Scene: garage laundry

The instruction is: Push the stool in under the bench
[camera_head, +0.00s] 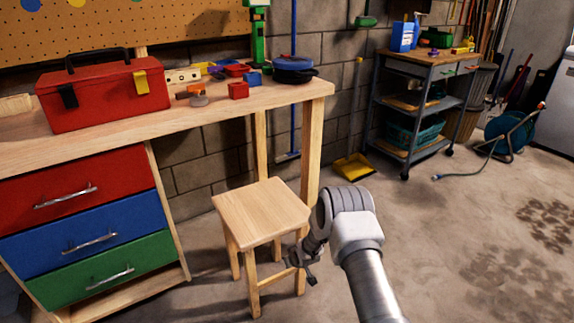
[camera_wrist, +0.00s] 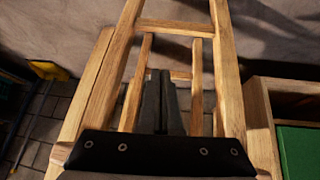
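The light wooden stool (camera_head: 262,208) stands upright on the floor at the open side of the wooden bench (camera_head: 225,108), right of its drawers. Its whole seat shows, with no part covered by the benchtop. My gripper (camera_head: 303,266) is low beside the stool's near right legs, below seat height. In the wrist view, my gripper's dark fingers (camera_wrist: 160,100) are together with nothing between them. They appear between the stool's legs (camera_wrist: 228,75), in line with its rungs. I cannot tell whether they touch the wood.
Red, blue and green drawers (camera_head: 90,240) stand left of the stool. A bench leg (camera_head: 311,150) rises behind it on the right. A yellow dustpan (camera_head: 354,167) lies near the wall. A wheeled cart (camera_head: 418,105) stands farther right. The floor at front right is open.

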